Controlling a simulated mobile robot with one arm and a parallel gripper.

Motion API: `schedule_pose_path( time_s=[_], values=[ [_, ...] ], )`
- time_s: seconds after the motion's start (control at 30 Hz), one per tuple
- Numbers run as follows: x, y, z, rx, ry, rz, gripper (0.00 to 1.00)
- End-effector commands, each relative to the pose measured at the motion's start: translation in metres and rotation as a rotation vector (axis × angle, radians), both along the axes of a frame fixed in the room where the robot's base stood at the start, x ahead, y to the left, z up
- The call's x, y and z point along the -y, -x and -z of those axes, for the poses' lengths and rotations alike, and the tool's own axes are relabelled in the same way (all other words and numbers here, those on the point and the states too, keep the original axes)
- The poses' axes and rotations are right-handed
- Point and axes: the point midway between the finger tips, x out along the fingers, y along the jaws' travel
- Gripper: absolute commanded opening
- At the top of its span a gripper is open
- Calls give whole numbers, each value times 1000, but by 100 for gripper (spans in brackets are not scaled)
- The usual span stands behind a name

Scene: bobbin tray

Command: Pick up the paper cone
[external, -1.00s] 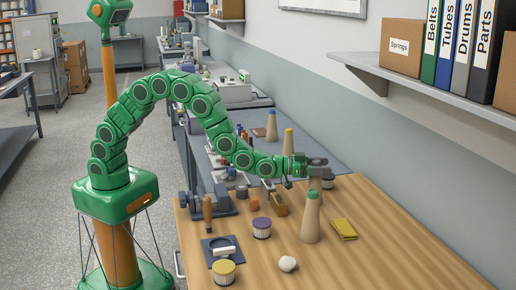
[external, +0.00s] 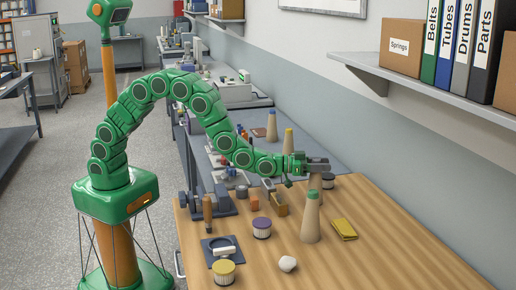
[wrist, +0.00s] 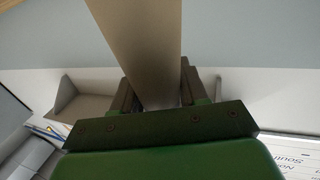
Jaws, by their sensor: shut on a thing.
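A plain tan paper cone (wrist: 138,45) stands between the two fingers of my gripper (wrist: 155,95) in the wrist view. The fingers are shut on its narrow upper part. In the external view my gripper (external: 318,165) is at the back of the wooden table, and the held cone (external: 315,183) shows below it, partly hidden by the nearer cone. That nearer cone (external: 310,220) is tan with a green tip and stands upright, apart from the gripper. I cannot tell whether the held cone's base touches the table.
A dark-topped spool (external: 328,181) is close beside the held cone. A yellow pad (external: 344,229), a white lump (external: 287,263), a purple-topped spool (external: 262,228) and a yellow-topped spool (external: 223,272) lie nearer. A yellow-tipped cone (external: 288,142) stands behind. The table's right front is clear.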

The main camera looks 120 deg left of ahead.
Motion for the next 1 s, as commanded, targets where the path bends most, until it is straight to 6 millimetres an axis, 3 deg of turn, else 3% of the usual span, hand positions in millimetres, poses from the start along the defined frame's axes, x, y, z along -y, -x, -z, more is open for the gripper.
schedule_pose_path(
  time_s=[0.27, 0.7, 1.0],
  values=[
    [2, 7, -36, 4, -2, -1, 0],
    [14, 48, -86, 3, 0, -1, 0],
    [26, 88, -104, 2, -1, 0, 0]
  ],
)
